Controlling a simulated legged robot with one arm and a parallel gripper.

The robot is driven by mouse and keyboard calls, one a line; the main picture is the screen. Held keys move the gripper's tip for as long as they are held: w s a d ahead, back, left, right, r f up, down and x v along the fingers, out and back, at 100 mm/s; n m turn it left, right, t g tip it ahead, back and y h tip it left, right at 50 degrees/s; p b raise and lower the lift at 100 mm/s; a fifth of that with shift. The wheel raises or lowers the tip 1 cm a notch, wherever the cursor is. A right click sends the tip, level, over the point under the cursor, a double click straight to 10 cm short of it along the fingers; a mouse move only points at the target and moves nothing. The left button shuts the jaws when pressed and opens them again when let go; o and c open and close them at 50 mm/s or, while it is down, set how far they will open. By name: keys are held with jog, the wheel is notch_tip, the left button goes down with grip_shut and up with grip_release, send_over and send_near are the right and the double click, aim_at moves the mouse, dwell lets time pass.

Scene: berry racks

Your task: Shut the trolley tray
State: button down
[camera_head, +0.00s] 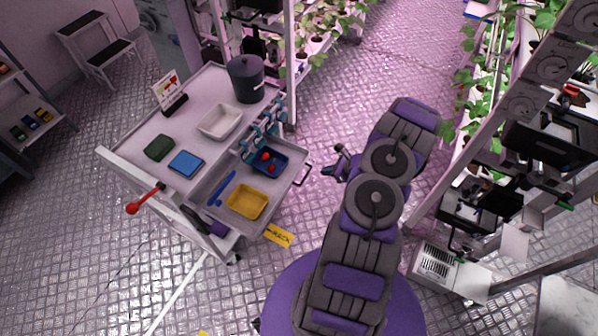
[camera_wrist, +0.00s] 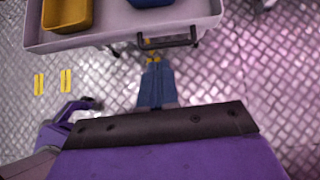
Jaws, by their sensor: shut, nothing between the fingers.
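The trolley tray (camera_head: 281,190) is a pale sliding tray, pulled out from the side of the white trolley (camera_head: 135,143). Its dark handle (camera_head: 304,175) sticks out from the front wall. In the wrist view the tray (camera_wrist: 104,25) spans the top, with the handle (camera_wrist: 168,42) on its front. My gripper (camera_head: 327,170) is just right of the handle in the head view, its fingers shut and empty. In the wrist view the blue, yellow-tipped fingers (camera_wrist: 153,61) end just below the handle; I cannot tell whether they touch it.
The tray holds a yellow bin (camera_head: 247,202), a blue bin (camera_head: 277,165) with red berries and a blue tool (camera_head: 225,188). A dark pot (camera_head: 245,79) and a white container (camera_head: 219,122) stand on the trolley top. Plant racks (camera_head: 500,105) stand right; patterned floor is open between.

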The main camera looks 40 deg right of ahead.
jog(key=f, duration=0.2)
jog(key=b, duration=0.4)
send_near(298, 173)
jog(key=shift+m, duration=0.3)
jog(key=shift+x, duration=3)
jog(key=shift+d, duration=0.1)
